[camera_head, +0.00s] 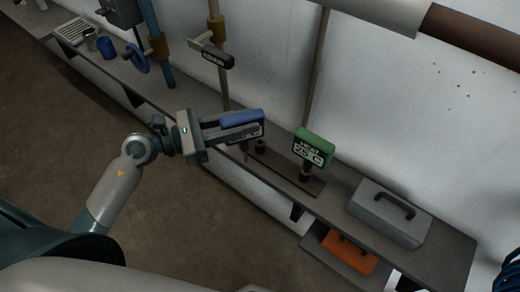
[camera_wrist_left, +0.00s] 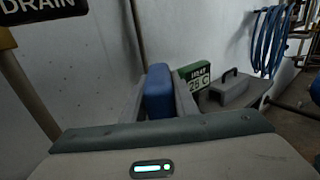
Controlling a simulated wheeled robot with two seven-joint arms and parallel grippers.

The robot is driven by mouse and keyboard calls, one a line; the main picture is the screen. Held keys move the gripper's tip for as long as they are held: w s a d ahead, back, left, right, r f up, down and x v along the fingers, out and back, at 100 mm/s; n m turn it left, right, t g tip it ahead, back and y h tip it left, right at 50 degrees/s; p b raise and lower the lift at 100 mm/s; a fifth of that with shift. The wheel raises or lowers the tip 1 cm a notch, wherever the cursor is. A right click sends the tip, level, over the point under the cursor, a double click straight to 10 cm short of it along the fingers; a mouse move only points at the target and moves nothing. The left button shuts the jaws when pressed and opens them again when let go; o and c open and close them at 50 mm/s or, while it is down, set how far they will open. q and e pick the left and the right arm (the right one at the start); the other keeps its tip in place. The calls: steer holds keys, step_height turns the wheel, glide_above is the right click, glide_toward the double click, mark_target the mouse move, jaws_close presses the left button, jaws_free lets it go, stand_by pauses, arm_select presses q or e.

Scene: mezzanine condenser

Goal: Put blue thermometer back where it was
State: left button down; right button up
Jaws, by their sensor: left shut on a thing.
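The blue thermometer (camera_head: 241,117) is held upright between the fingers of my left gripper (camera_head: 248,131), which is shut on it. In the left wrist view its blue back (camera_wrist_left: 158,92) shows between the two fingers. In the head view its stem hangs near the left end of a dark base plate (camera_head: 292,176) on the shelf, by a short dark socket (camera_head: 261,146). I cannot tell whether the stem touches anything. My right gripper is not in view.
A grey toolbox (camera_head: 390,212) stands on the shelf (camera_head: 447,252) at the right, with an orange box (camera_head: 348,250) lower down. A DRAIN sign (camera_head: 217,58), pipes, a blue valve wheel (camera_head: 137,58) and a blue cup (camera_head: 106,47) are at the left.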

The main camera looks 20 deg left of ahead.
arm_select(q)
steer(key=s+d+r+n+t+y+p, duration=0.2)
steer(key=s+d+r, duration=0.1)
steer(key=d+r, duration=0.3)
steer(key=shift+d+r+t, duration=0.3)
steer(key=shift+r, duration=0.2)
